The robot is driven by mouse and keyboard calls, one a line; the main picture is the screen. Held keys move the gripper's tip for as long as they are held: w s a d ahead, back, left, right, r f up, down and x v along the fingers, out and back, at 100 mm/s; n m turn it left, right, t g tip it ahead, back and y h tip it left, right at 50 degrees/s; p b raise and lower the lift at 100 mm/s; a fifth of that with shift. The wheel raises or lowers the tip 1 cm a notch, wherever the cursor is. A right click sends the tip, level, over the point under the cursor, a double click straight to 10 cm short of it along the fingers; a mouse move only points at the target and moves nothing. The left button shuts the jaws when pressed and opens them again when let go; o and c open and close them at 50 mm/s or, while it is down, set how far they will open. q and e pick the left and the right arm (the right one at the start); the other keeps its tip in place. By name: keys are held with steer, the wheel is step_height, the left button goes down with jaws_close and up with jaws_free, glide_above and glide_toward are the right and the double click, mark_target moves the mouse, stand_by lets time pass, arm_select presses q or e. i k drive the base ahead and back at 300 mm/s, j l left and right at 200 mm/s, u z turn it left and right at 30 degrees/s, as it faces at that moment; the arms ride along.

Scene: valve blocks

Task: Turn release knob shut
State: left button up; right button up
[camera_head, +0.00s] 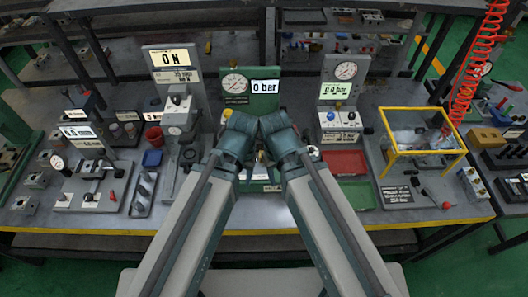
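A green panel station (238,77) stands at the middle back of the bench. It carries a round gauge (235,83) and a display reading 0 bar (266,86). My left arm (203,190) and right arm (318,190) reach up to the front of this station, and their wrists meet close together there. The wrists cover most of the station's lower part. I cannot make out a release knob for certain; a small yellow round part (227,113) shows just left of the wrists. My gripper fingers are hidden behind the wrists, so their opening and any contact cannot be seen.
A 0 N force station (172,63) stands left, and a second gauge panel (345,71) stands right. A red coiled hose (480,65) hangs at far right.

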mark_target(227, 113)
steer(key=k+l+u, duration=0.25)
steer(key=l, duration=0.25)
steer(key=k+l+u, duration=0.25)
steer(key=k+l, duration=0.1)
steer(key=l, duration=0.05)
